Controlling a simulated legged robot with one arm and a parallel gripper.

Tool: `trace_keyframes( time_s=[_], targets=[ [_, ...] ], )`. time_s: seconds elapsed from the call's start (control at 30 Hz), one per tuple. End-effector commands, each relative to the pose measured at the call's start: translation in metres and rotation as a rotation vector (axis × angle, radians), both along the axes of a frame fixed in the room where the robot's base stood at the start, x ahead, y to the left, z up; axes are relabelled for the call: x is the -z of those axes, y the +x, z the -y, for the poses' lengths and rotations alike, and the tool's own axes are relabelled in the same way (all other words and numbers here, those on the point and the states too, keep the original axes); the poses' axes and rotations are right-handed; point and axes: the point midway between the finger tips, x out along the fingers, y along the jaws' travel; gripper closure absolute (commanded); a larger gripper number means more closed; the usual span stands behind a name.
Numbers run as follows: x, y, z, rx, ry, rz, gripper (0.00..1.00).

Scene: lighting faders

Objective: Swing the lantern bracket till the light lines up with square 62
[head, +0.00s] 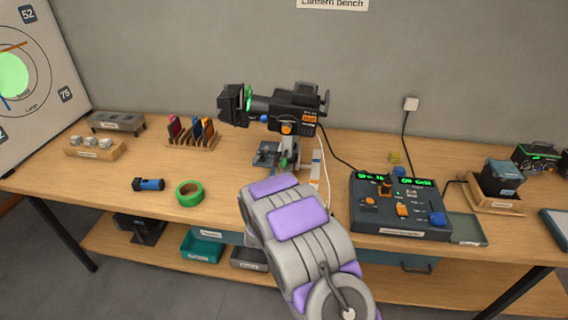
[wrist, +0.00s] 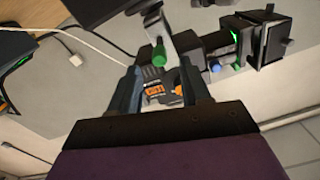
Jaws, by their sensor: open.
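The black lantern (head: 290,105) stands on its bracket (head: 290,150) at the back of the bench, its barn doors facing left. A green light spot (head: 14,74) falls on the target board (head: 60,60) at the left. Squares 52 and 75 are readable there; another at the left edge is cut off, showing only a 2. My gripper is mostly hidden behind my arm in the head view, close to the bracket. In the wrist view, my gripper (wrist: 160,72) is open, with a grey bar with a green end (wrist: 159,54) showing between the fingers. Contact cannot be told. The lantern (wrist: 215,48) shows beyond.
A control desk (head: 400,205) with faders stands right of my arm. A filter rack (head: 192,135), green tape roll (head: 189,193) and torch (head: 148,184) lie to the left. Cables run beside the bracket.

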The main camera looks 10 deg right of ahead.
Motion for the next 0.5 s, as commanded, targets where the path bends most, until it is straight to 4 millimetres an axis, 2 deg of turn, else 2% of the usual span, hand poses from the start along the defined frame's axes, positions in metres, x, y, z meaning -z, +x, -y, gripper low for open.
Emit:
trace_keyframes(
  time_s=[0.3,0.5],
  targets=[
    [0.0,0.048,0.015,0.002,0.001,0.003,0.53],
    [0.002,0.066,0.02,0.001,0.001,-0.002,0.53]
  ],
)
